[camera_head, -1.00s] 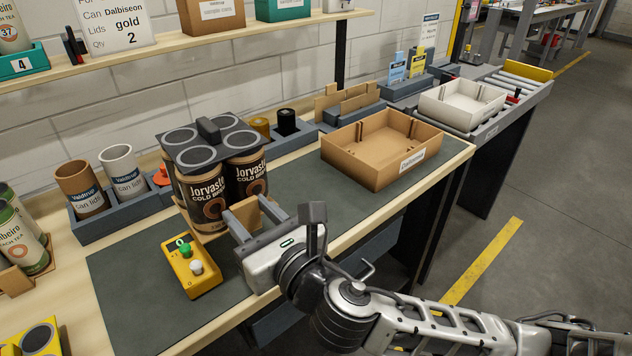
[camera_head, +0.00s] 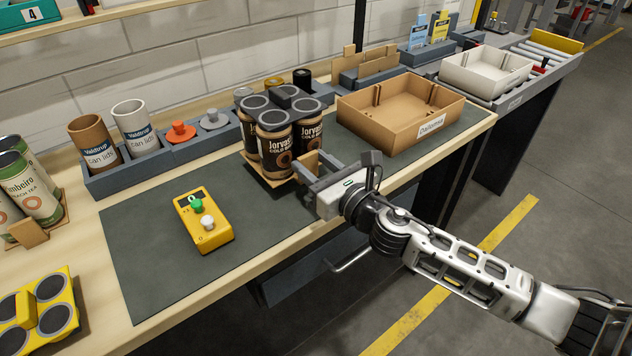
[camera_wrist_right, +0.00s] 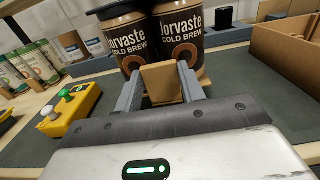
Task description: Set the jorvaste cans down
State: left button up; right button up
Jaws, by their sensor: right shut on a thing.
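The Jorvaste cans (camera_head: 272,148) are brown with dark labels, grouped upright under a dark top holder (camera_head: 283,98) with round openings. They stand on a light brown carrier (camera_head: 270,182) with a tab at its front. My right gripper (camera_head: 319,168) is in front of the cans, shut on the brown tab (camera_wrist_right: 162,82), which shows between its fingers in the right wrist view. The carrier is at or just above the dark green mat (camera_head: 150,265); I cannot tell whether it touches. The rear cans are mostly hidden. My left gripper is out of view.
An open cardboard box (camera_head: 392,130) stands close to the right of the cans. A yellow button box (camera_head: 203,222) is to the left on the mat, with bare mat between. A grey lid rack (camera_head: 165,160) lies behind. A white tray (camera_head: 487,78) sits farther right.

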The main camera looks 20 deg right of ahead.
notch_tip(320, 180, down, 3)
jog(key=shift+w+d+f+b, duration=0.1)
jog(key=shift+d+b, duration=0.05)
jog(key=shift+b, duration=0.4)
jog(key=shift+f, duration=0.3)
jog(key=o, duration=1)
